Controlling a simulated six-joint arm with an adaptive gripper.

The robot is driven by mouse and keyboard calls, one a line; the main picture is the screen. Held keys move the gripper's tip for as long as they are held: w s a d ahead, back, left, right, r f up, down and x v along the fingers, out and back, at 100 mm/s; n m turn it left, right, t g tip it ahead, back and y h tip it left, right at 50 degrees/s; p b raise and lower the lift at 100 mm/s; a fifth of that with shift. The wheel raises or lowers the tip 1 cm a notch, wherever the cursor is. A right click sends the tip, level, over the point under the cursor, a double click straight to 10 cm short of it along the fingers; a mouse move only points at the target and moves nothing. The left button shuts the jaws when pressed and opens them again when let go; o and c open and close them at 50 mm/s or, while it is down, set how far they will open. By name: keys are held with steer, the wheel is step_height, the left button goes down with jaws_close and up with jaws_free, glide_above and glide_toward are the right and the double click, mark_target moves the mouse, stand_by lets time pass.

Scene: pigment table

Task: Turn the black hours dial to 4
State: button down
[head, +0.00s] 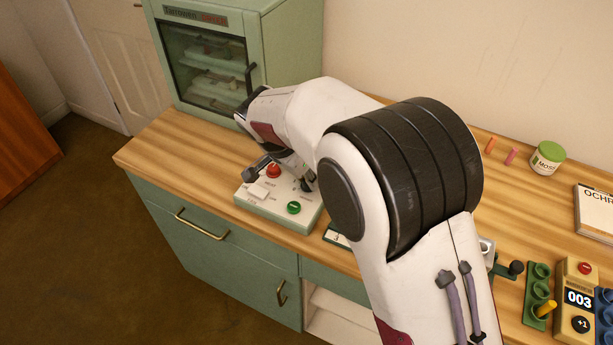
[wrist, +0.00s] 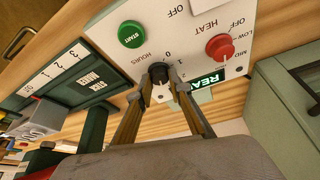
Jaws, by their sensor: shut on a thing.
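The black hours dial (wrist: 158,70) is on a cream control panel (wrist: 185,20), beside the printed word HOURS. The numerals 0, 1 and 2 show near it; the rest of its scale is hidden by my fingers. The dial's pointer setting cannot be read. My gripper (wrist: 158,82) has a finger on each side of the dial and is shut on it. In the head view the panel (head: 245,203) sits on the counter's front edge, and my arm covers part of it.
Close to the dial are a green START button (wrist: 131,34), a red HEAT dial (wrist: 219,46) and a lit green display (wrist: 205,93). A green cabinet (head: 290,50) stands behind the panel. A dark green scaled device (wrist: 92,128) is at the left in the wrist view.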

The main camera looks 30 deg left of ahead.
steer(key=shift+m, duration=0.3)
steer(key=c, duration=1.8)
jaws_free()
steer(key=shift+c, duration=0.2)
steer(key=shift+r, duration=0.15)
steer(key=shift+s+a+r, duration=0.15)
steer(key=shift+s+r, duration=0.1)
steer(key=shift+r, duration=0.2)
steer(key=s+a, duration=0.1)
steer(key=s, duration=0.2)
steer(key=s+a, duration=0.1)
steer(key=s, duration=0.3)
steer(key=s+a, duration=0.1)
steer(key=s, duration=0.3)
steer(key=shift+s+a+f, duration=0.1)
steer(key=shift+s+a, duration=0.05)
steer(key=shift+a, duration=0.2)
